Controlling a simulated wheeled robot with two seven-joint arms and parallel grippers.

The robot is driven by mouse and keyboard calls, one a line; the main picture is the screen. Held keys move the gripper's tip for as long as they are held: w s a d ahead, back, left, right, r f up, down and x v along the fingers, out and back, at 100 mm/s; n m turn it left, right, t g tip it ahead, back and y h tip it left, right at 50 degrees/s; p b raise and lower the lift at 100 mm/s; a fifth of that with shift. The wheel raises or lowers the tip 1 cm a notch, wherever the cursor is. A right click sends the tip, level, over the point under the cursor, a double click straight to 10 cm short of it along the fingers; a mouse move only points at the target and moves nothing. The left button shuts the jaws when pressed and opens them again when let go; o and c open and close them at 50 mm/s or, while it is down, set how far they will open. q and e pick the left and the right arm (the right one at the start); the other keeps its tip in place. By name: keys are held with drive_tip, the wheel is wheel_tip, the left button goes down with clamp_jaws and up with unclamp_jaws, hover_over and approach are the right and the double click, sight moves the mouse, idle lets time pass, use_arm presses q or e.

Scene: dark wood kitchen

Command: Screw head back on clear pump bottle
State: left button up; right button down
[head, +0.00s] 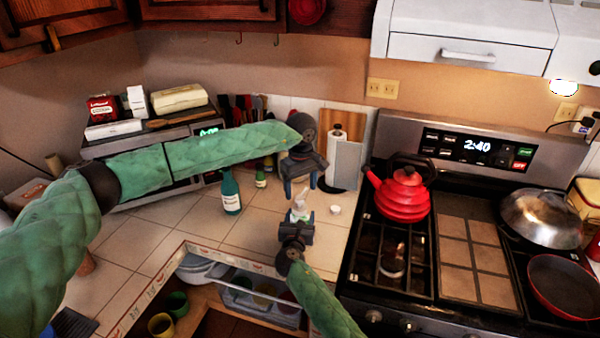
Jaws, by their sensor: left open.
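A small clear and white pump bottle (299,214) stands on the tiled counter, its lower part hidden by my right gripper (298,222). A white pump head (301,196) shows at its top; I cannot tell whether it is seated or only resting there. My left gripper (300,189) points down just above the pump head, its fingers open and apart on either side. My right gripper reaches in from the front at the bottle; whether its fingers are closed on it is hidden.
A small white round piece (335,209) lies right of the bottle. A teal bottle (231,192) stands to the left. A paper towel holder (334,160) is behind, and a red kettle (403,194) sits on the stove at right. An open drawer (262,301) is below the counter edge.

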use_arm(q)
drive_tip(key=n, duration=0.5)
drive_tip(key=shift+d+r+n, duration=0.1)
drive_tip(key=shift+r+n, duration=0.3)
drive_tip(key=n, duration=0.4)
drive_tip(key=shift+r, duration=0.25)
drive_tip(key=n, duration=0.4)
drive_tip(key=shift+r, duration=0.35)
drive_tip(key=n, duration=0.4)
drive_tip(key=shift+r, duration=0.3)
drive_tip(key=n, duration=0.5)
drive_tip(key=shift+r+n, duration=0.3)
drive_tip(key=shift+r, duration=0.05)
drive_tip(key=n, duration=0.4)
drive_tip(key=shift+r, duration=0.3)
drive_tip(key=n, duration=0.4)
drive_tip(key=shift+r, duration=0.25)
drive_tip(key=n, duration=0.4)
drive_tip(key=shift+w+a+r+n, duration=0.1)
drive_tip(key=shift+a+r+n, duration=0.1)
drive_tip(key=shift+r+n, duration=0.15)
